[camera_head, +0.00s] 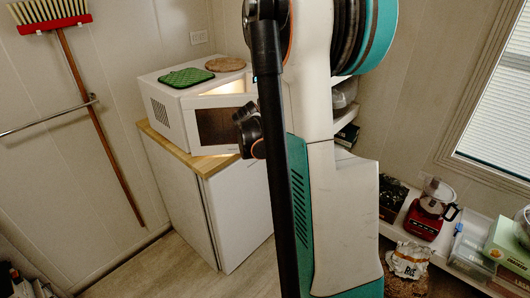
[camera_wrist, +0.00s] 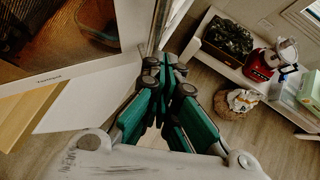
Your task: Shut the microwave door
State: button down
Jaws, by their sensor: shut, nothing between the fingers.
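The white microwave (camera_head: 172,107) stands on a wooden-topped white cabinet in the head view. Its door (camera_head: 205,103), with a dark window, stands partly open, and warm light shows in the gap above it. In the wrist view the door (camera_wrist: 75,82) fills the upper left, with its window and lettering close up. My gripper (camera_wrist: 168,62) is shut and empty, with its fingertips close to the door's right edge; I cannot tell whether they touch. In the head view my gripper (camera_head: 246,122) shows partly, beside the door's right end, with the rest behind my arm.
A green mat (camera_head: 187,77) and a round brown board (camera_head: 226,64) lie on the microwave. The wooden top (camera_head: 190,158) leaves a narrow bare strip in front. A low shelf at right holds a red appliance (camera_head: 428,212); a paper bag (camera_head: 409,262) stands near it. A broom (camera_head: 95,120) hangs at left.

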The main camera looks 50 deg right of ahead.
jog(key=w+d, duration=0.6)
jog(key=w, duration=0.3)
jog(key=w+d+p, duration=0.1)
jog(key=w+d, duration=0.6)
jog(key=w, duration=0.3)
jog(key=shift+w, duration=0.2)
jog(key=shift+a, duration=0.1)
